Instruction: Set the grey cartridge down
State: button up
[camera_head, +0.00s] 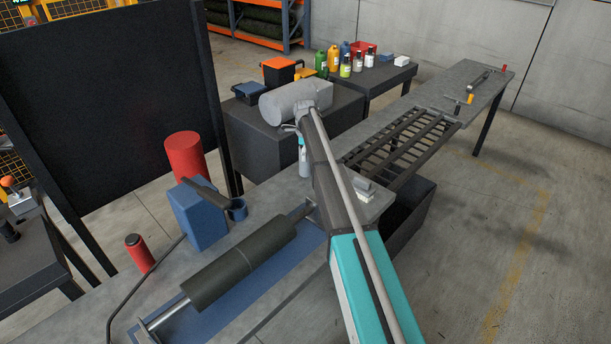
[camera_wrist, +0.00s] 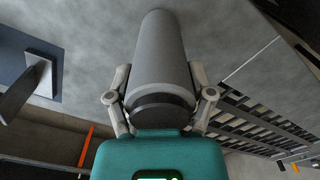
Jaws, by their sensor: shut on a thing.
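The grey cartridge (camera_wrist: 160,50) fills the middle of the wrist view. It is a smooth grey cylinder with a dark ring at the end nearest my gripper (camera_wrist: 160,90). My two fingers press on its sides, and its far end points away from the teal gripper body. The grey workbench (camera_head: 268,205) runs through the head view under my arm. My fingers cannot be made out clearly in the head view. A thick grey cylinder (camera_head: 288,100) shows at the far end of my arm there; I cannot tell whether it is the cartridge. Contact beneath the cartridge is hidden.
A dark green roll (camera_head: 240,264) lies over a blue mat (camera_head: 205,322) on the bench. A blue box (camera_head: 198,215) and red cylinder (camera_head: 184,156) stand left. A slatted rack (camera_head: 402,142) is right of my arm. Bottles (camera_head: 334,58) crowd a back table.

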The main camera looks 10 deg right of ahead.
jog(key=shift+f, duration=0.25)
dwell(0.4)
jog(key=o, duration=1.3)
jog(key=shift+r, duration=0.2)
notch_tip(320, 180, up, 8)
jog(key=p, duration=0.8)
jog(key=shift+r, duration=0.2)
jog(key=s+a, duration=0.5)
jog(key=a, duration=0.3)
jog(key=s+a+r+p, duration=0.1)
jog(key=s+a, duration=0.3)
jog(key=a, duration=0.4)
jog(key=s+a, duration=0.5)
jog(key=a, duration=0.3)
jog(key=shift+s+a+r+p, duration=0.25)
jog(key=shift+s+a+p, duration=0.05)
jog(key=shift+a+p, duration=0.1)
